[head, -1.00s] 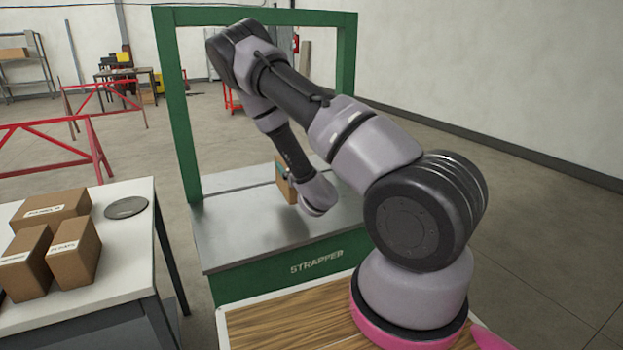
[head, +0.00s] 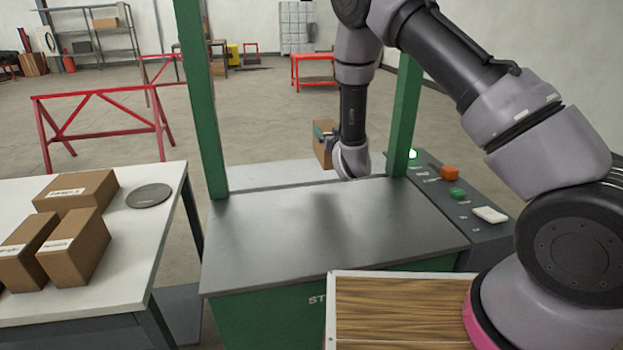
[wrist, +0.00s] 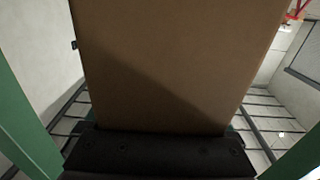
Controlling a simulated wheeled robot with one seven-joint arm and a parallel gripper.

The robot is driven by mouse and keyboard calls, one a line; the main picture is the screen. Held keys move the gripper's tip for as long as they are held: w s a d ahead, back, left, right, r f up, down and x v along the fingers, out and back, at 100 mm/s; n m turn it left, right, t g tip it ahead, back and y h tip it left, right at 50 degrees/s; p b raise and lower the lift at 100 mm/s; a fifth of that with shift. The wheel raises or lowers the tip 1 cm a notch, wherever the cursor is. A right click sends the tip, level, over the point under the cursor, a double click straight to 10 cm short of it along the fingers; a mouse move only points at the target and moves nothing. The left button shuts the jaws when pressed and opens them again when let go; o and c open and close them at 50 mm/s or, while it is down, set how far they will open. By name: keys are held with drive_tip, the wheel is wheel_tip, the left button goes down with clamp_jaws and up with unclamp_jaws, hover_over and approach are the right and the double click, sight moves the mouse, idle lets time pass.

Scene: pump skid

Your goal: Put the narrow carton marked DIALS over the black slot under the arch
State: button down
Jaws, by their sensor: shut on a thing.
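My gripper (head: 331,146) is shut on a brown carton (head: 322,156) and holds it up near the far side of the strapper table (head: 300,230), close to the arch's right post. In the wrist view the carton (wrist: 180,60) fills the middle above the dark gripper body (wrist: 155,150); no label shows on its visible face. The green arch shows as a left post (head: 203,100) and a right post (head: 405,115); its top is out of the head view. I cannot make out the black slot. A dark shadow lies on the table's metal top.
A white table (head: 140,245) at left holds several brown cartons (head: 75,245) and a grey disc (head: 149,195). A control panel (head: 455,195) with buttons stands right of the arch. A red barrier (head: 100,125) stands behind. The metal top is clear.

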sight(322, 157)
drive_tip(key=shift+w+a+f, duration=0.15)
drive_tip(key=shift+a+f, duration=0.05)
drive_tip(key=shift+a, duration=0.35)
drive_tip(key=shift+w+a+f, duration=0.1)
drive_tip(key=shift+a+f, duration=0.05)
drive_tip(key=shift+a, duration=0.35)
wheel_tip(322, 157, down, 4)
drive_tip(key=shift+a+f, duration=0.1)
drive_tip(key=shift+f, duration=2.3)
drive_tip(key=shift+f, duration=0.1)
unclamp_jaws()
drive_tip(key=shift+f, duration=0.1)
